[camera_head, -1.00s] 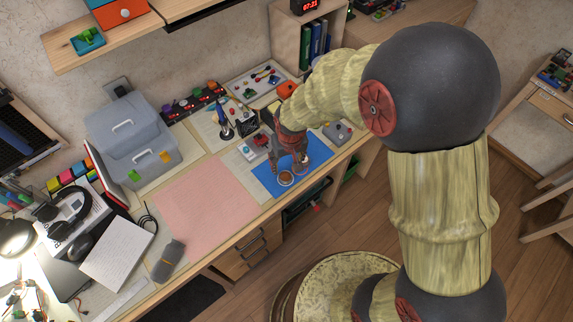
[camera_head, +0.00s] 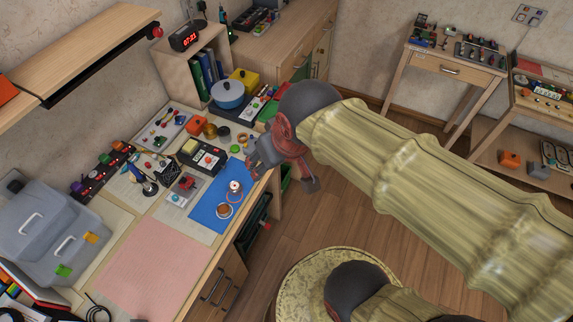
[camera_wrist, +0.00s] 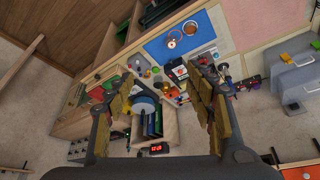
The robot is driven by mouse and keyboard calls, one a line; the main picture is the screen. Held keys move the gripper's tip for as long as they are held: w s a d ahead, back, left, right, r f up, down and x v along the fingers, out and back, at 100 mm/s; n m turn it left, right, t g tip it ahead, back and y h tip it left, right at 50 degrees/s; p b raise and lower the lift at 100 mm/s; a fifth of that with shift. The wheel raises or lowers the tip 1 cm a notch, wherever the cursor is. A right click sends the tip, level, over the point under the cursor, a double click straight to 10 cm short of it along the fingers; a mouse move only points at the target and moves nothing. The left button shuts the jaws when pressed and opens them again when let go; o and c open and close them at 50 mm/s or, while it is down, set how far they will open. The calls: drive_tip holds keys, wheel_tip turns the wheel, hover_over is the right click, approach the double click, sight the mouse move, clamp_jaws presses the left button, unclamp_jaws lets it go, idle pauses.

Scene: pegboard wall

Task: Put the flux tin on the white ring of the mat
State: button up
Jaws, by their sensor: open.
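A small round brown tin, which I take for the flux tin (camera_head: 224,211), lies on the blue mat (camera_head: 207,222). A white outline shows around it, so it appears to sit on the white ring; exact centring is too small to tell. It also shows in the wrist view (camera_wrist: 190,28) on the blue mat (camera_wrist: 205,36). A white-topped round item with a copper edge (camera_head: 235,186) stands beside it on the mat, apart from the tin. My gripper (camera_head: 285,177) is open and empty, right of the mat past the table edge. Its spread fingers frame the wrist view (camera_wrist: 162,75).
Behind the mat are a black box with a pale top (camera_head: 202,155), a red-topped device (camera_head: 186,182) and a blue pot (camera_head: 228,94). A pink mat (camera_head: 150,270) lies to the left, mostly bare. Open floor (camera_head: 305,225) lies right of the table.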

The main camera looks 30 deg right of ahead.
drive_tip(key=shift+t, duration=0.3)
drive_tip(key=s, duration=0.1)
drive_tip(key=s+d+r, duration=0.1)
drive_tip(key=s, duration=0.2)
drive_tip(key=shift+d+r, duration=0.15)
drive_tip(key=shift+r, duration=0.25)
idle(0.6)
